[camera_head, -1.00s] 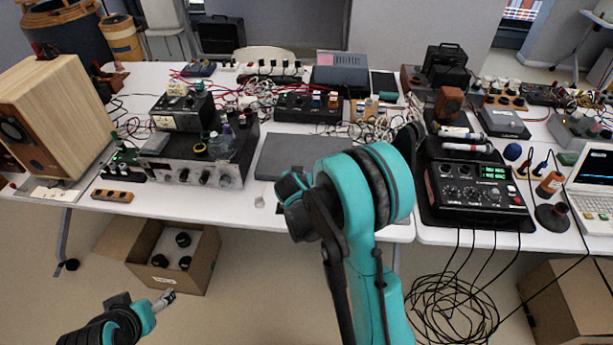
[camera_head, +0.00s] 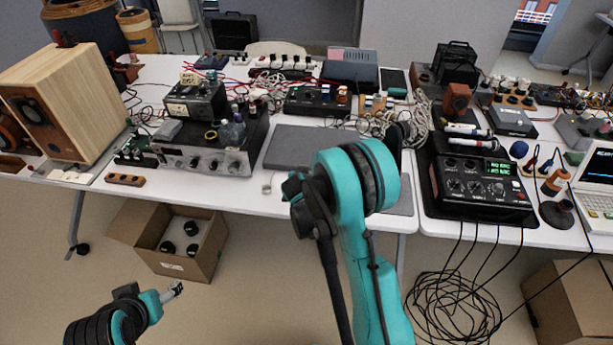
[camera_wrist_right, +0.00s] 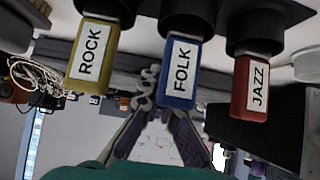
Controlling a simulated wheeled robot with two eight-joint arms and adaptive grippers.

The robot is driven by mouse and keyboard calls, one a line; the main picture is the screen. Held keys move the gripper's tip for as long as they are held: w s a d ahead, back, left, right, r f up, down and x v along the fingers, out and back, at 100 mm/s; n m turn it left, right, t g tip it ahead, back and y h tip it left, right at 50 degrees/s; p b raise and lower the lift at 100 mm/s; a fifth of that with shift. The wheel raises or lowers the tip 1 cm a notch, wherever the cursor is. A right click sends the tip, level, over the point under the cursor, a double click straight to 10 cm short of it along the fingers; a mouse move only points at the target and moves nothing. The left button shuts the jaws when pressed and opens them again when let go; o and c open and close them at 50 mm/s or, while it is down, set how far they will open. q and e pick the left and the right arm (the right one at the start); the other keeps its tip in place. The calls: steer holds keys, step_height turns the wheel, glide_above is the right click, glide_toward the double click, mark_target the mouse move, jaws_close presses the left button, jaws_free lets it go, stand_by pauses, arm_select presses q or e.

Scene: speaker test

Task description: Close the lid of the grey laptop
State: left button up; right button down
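A light grey laptop (camera_head: 597,206) stands open at the right edge of the head view, on the right table. Its screen (camera_head: 598,166) shows lines of text, and its right side is cut off. My left gripper (camera_head: 176,291) is low at the lower left, far from the laptop; its fingers are too small to read. My right arm rises in the middle, left of the laptop, and hides its own gripper in the head view. In the right wrist view the right gripper (camera_wrist_right: 156,92) has its fingertips together, with nothing visible between them.
Plugs labelled ROCK (camera_wrist_right: 91,56), FOLK (camera_wrist_right: 180,75) and JAZZ (camera_wrist_right: 252,88) are close in the wrist view. A flat grey slab (camera_head: 305,146) lies behind my right arm. Cables (camera_head: 452,300) lie on the floor.

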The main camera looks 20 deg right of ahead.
steer(key=v, duration=1.2)
steer(key=shift+r, duration=0.1)
steer(key=s+a+r+n+g+y, duration=0.1)
steer(key=s+a+r+n+y, duration=0.1)
steer(key=s, duration=0.9)
steer(key=s+a+r+n+y, duration=0.3)
steer(key=s+a+r+n, duration=0.1)
steer(key=s, duration=0.7)
steer(key=shift+a+r+g, duration=0.25)
steer(key=shift+r+g, duration=0.1)
steer(key=shift+g, duration=0.05)
